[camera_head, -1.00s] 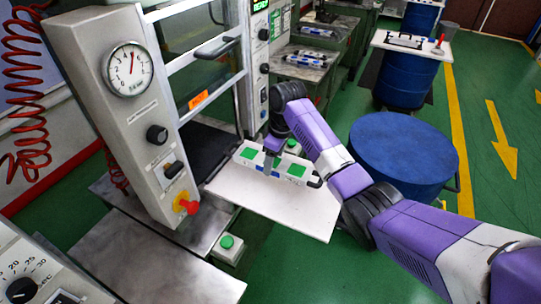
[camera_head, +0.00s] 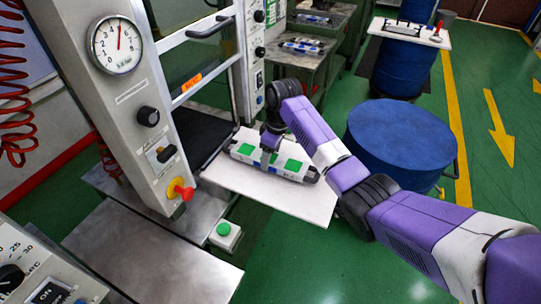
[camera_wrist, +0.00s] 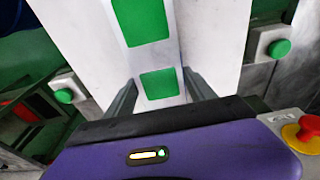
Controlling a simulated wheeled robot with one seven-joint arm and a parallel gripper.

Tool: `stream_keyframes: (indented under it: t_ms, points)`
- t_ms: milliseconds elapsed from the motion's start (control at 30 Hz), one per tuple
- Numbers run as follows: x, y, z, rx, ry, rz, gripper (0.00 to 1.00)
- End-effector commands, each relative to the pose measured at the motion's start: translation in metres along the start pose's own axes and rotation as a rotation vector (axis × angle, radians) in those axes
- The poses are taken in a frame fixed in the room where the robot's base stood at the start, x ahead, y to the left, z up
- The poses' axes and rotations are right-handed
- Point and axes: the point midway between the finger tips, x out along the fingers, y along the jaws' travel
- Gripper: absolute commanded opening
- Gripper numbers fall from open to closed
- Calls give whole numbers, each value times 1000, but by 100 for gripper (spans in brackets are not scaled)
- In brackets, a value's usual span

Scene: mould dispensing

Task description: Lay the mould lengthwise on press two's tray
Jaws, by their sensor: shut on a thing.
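The mould (camera_head: 300,166) is a pale grey bar with green squares on top and dark ends. In the head view it is over the white tray (camera_head: 290,198) in front of the press, running across the tray's far part. I cannot tell whether it touches the tray. My gripper (camera_head: 270,155) is shut on the mould near its middle, from above. In the wrist view my fingers (camera_wrist: 162,92) straddle the mould (camera_wrist: 146,22), whose green patches point away from me. The tray (camera_wrist: 225,40) shows on both sides of it.
The press column with gauge (camera_head: 118,45) and red knob (camera_head: 181,190) stands left of the tray. A green button box (camera_head: 224,235) is below the tray's front left. A blue drum (camera_head: 402,140) stands to the right. A metal table (camera_head: 150,260) lies at the front left.

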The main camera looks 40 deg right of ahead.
Motion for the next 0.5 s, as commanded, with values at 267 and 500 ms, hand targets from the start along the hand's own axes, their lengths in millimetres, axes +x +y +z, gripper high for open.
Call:
stream_keyframes:
  t_ms: [267, 500]
  points:
    - [-1, 1, -1, -1, 3, 2, 0]
    - [2, 1, -1, -1, 3, 2, 0]
